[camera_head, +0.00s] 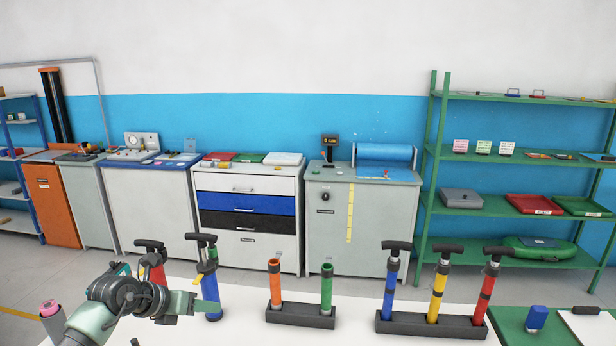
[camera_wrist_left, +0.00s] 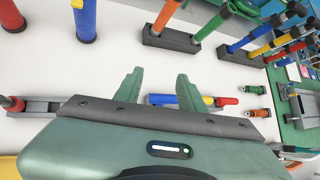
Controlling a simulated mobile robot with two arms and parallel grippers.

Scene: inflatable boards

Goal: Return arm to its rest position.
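My left gripper (camera_head: 186,309) is above the white table at the lower left of the head view, beside a blue hand pump (camera_head: 210,285) and a red hand pump (camera_head: 155,268). In the left wrist view its two green fingers (camera_wrist_left: 158,86) stand apart with nothing held between them. A blue, yellow and red part (camera_wrist_left: 192,100) shows beyond the fingers, lying over the white table top. My right gripper is in neither view.
A dark stand (camera_head: 302,318) holds orange and green tubes. Another stand (camera_head: 420,326) holds blue, yellow and red pumps. A green mat (camera_head: 508,322) lies at the right. White table surface (camera_head: 255,335) is bare between the gripper and the first stand.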

